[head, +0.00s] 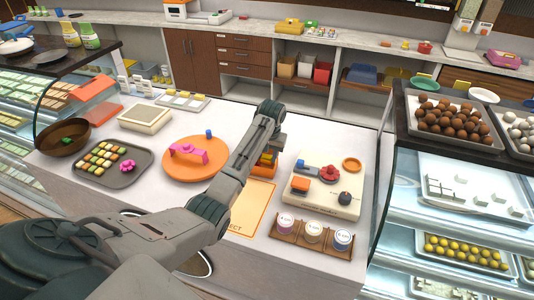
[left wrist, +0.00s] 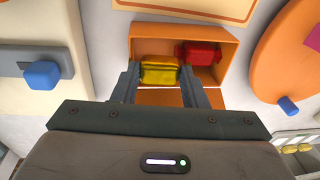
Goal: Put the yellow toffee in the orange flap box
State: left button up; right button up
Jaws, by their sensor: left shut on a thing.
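The orange flap box (left wrist: 210,33) lies open below my left gripper in the left wrist view. In the head view the box (head: 262,170) is mostly hidden behind my left arm. My left gripper (left wrist: 160,73) is shut on the yellow toffee (left wrist: 159,72), with a finger on each side of it. The toffee is over or within the box opening; its exact height is unclear. A red wrapped sweet (left wrist: 199,53) lies inside the box, to the right of the toffee. An orange panel (left wrist: 166,97), perhaps the flap, shows between the fingers. My right gripper is out of view.
A cream board (head: 326,200) with dials and an orange block stands right of the box. A round orange stand (head: 195,170) with a pink piece is to its left. An orange-bordered sheet (head: 253,205) and a wooden rack of jars (head: 312,236) lie in front.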

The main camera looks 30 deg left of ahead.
pick_arm(q)
jog(key=shift+f, duration=0.3)
jog(key=o, duration=1.1)
jog(key=shift+o, duration=0.2)
jog(key=shift+r, duration=3.55)
jog(key=shift+f, duration=0.1)
